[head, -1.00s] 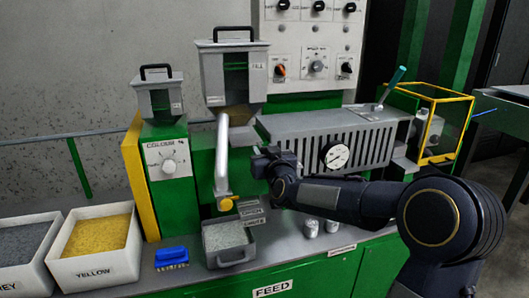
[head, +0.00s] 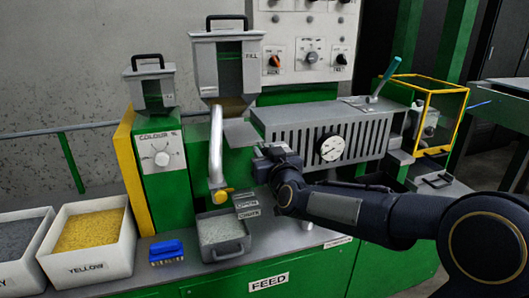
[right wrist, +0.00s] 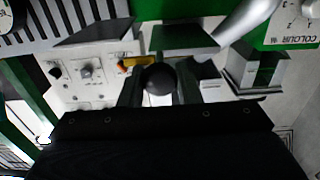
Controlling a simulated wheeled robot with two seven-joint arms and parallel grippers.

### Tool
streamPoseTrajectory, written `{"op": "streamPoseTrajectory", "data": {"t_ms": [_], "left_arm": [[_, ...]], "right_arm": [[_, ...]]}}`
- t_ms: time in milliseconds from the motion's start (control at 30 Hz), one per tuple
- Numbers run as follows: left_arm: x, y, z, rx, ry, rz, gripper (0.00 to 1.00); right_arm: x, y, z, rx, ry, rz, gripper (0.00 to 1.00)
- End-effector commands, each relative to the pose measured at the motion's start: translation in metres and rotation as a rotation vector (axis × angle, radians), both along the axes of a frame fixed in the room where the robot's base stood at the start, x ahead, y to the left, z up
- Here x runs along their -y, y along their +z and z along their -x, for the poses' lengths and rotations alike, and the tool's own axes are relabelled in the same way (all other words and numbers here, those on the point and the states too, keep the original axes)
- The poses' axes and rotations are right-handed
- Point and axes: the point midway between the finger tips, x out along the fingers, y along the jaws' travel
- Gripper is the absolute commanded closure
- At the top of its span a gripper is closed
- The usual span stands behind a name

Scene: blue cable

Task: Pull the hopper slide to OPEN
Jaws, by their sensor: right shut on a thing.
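The hopper (head: 230,62) is a grey bin with a black handle, mounted at the upper middle of the green machine in the head view. A flat grey plate (head: 240,131) sticks out below it, apparently the slide. My right gripper (head: 260,163) is in front of and just below this plate. In the right wrist view, which is upside down, a round black knob (right wrist: 158,79) sits between its two fingers, and they are shut on it. The head view does not show the knob clearly. How far the slide is out is hard to tell. My left gripper is not in view.
A bent grey pipe (head: 216,145) comes down left of my gripper, above a tray of pellets (head: 221,230). The grey slotted housing (head: 290,135) with a gauge (head: 331,148) is close on the right. A yellow pellet bin (head: 92,238) and blue brush (head: 167,252) lie left.

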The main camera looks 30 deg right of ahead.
Motion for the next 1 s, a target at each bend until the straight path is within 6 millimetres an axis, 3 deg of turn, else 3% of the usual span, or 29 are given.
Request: {"op": "streamPoseTrajectory", "data": {"t_ms": [33,67,200,533,1000], "left_arm": [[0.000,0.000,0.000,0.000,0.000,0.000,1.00],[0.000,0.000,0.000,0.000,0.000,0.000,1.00],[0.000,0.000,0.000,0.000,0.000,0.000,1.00],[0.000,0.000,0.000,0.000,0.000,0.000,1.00],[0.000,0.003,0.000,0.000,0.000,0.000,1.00]], "right_arm": [[-0.001,-0.003,0.001,-0.008,0.003,-0.002,1.00],[-0.001,-0.003,0.001,-0.008,0.003,-0.002,0.67],[-0.001,-0.003,0.001,-0.007,0.003,-0.002,0.51],[-0.002,-0.001,0.005,-0.004,0.002,-0.001,0.51],[-0.018,-0.002,0.072,-0.005,0.001,-0.002,0.51]]}}
